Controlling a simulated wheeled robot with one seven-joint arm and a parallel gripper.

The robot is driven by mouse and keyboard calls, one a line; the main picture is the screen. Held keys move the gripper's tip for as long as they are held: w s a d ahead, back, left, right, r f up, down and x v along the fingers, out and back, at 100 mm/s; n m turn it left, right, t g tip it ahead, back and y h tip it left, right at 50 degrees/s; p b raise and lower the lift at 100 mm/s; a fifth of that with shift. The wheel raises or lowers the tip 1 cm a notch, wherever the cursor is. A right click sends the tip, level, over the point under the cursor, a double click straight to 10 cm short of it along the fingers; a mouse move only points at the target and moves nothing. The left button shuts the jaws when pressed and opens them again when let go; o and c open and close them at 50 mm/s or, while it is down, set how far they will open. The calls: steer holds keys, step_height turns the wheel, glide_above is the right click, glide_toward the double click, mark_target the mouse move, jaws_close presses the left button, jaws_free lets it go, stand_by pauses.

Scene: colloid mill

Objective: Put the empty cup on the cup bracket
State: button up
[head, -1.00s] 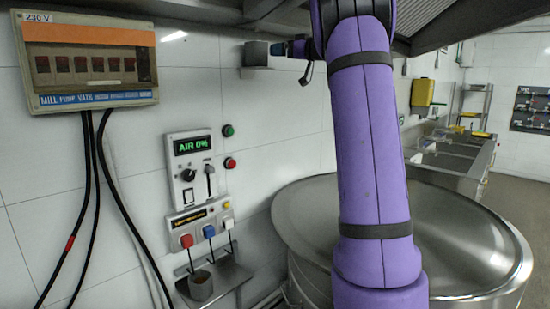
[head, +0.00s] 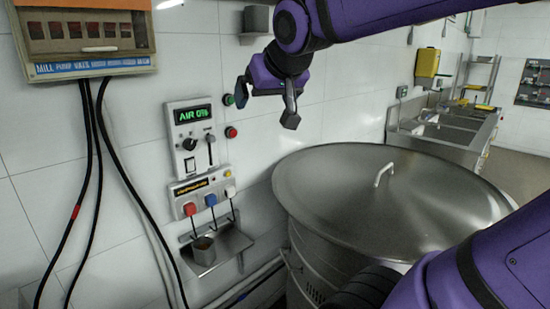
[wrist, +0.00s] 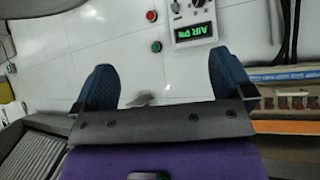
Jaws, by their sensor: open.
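A small grey cup (head: 204,250) stands on a metal wall shelf (head: 232,243) below the colored knobs; its inside is too small to read clearly. A darker grey cup-like piece (head: 257,19) sits on a small wall mount higher up; I cannot tell which of these is the cup bracket. My gripper (head: 266,104) is open and empty, in front of the wall, below the upper piece and above and right of the lower cup. In the wrist view its two fingers (wrist: 162,78) are wide apart, with a small grey shape (wrist: 140,100) partly hidden behind the palm.
A control panel (head: 190,142) showing "AIR 0%" is on the wall, with a green and a red button beside it. A fuse box (head: 88,68) with hanging cables is at left. A large lidded steel vat (head: 335,190) stands at right, below my arm.

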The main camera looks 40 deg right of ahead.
steer(key=s+a+f+n+g+y, duration=0.2)
steer(key=s+a+f+n+g, duration=0.1)
steer(key=s+a+f, duration=0.5)
steer(key=s+f+g, duration=0.1)
steer(key=s, duration=0.2)
steer(key=shift+s+f, duration=0.15)
steer(key=shift+s, duration=0.15)
stand_by(0.9)
